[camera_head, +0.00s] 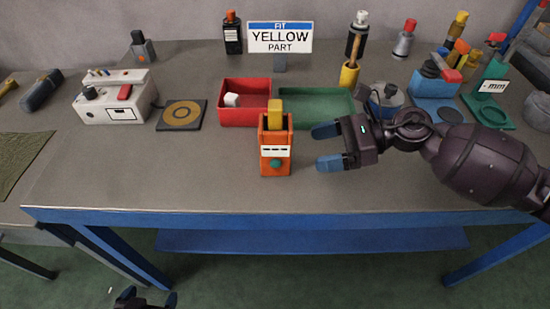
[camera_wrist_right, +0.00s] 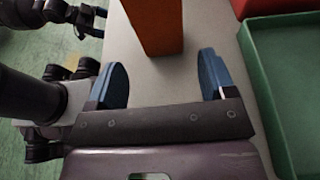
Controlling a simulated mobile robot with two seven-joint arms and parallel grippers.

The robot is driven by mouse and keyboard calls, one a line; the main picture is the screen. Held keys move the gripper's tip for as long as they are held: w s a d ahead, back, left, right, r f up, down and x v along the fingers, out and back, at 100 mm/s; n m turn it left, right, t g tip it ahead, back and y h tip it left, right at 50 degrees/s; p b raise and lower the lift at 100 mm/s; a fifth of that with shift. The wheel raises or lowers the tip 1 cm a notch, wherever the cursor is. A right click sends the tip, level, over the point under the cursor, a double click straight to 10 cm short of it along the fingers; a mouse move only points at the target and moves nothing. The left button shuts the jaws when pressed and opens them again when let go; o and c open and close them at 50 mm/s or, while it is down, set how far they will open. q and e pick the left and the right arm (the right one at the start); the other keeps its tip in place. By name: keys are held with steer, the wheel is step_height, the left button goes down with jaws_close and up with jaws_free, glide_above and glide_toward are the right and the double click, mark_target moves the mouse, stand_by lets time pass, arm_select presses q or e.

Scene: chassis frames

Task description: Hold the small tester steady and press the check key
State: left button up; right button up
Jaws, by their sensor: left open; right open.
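The small tester (camera_head: 275,148) is an orange upright box on the table, with a yellow part (camera_head: 274,116) standing in its top. Its front has a white label with dark marks and a round green check key (camera_head: 275,163). My right gripper (camera_head: 322,147) is open and empty, just right of the tester with its fingers pointing at it. In the right wrist view the tester's orange side (camera_wrist_right: 156,25) lies beyond and between the open fingers (camera_wrist_right: 164,68), apart from them. My left gripper (camera_head: 146,299) is open and empty at the bottom edge, low in front of the table.
A red bin (camera_head: 240,117) with a white block and a green tray (camera_head: 318,108) lie behind the tester. A sign (camera_head: 280,38) reads "FIT YELLOW PART". A white device (camera_head: 115,112) and dark pad (camera_head: 181,126) stand left. The table front is clear.

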mark_target(281, 156)
steer(key=x, duration=0.7)
arm_select(q)
steer(key=shift+w+d+r, duration=0.15)
steer(key=shift+w+r, duration=0.15)
arm_select(e)
steer(key=shift+x, duration=0.95)
arm_select(q)
steer(key=shift+s+a+f, duration=0.2)
steer(key=shift+s+a, duration=0.05)
steer(key=shift+s, duration=0.25)
arm_select(e)
steer(key=c, duration=0.5)
arm_select(q)
steer(key=shift+w, duration=0.2)
arm_select(e)
steer(key=shift+c, duration=0.2)
arm_select(q)
steer(key=shift+w+d+r, duration=0.25)
steer(key=shift+w, duration=0.1)
steer(key=shift+s, duration=0.1)
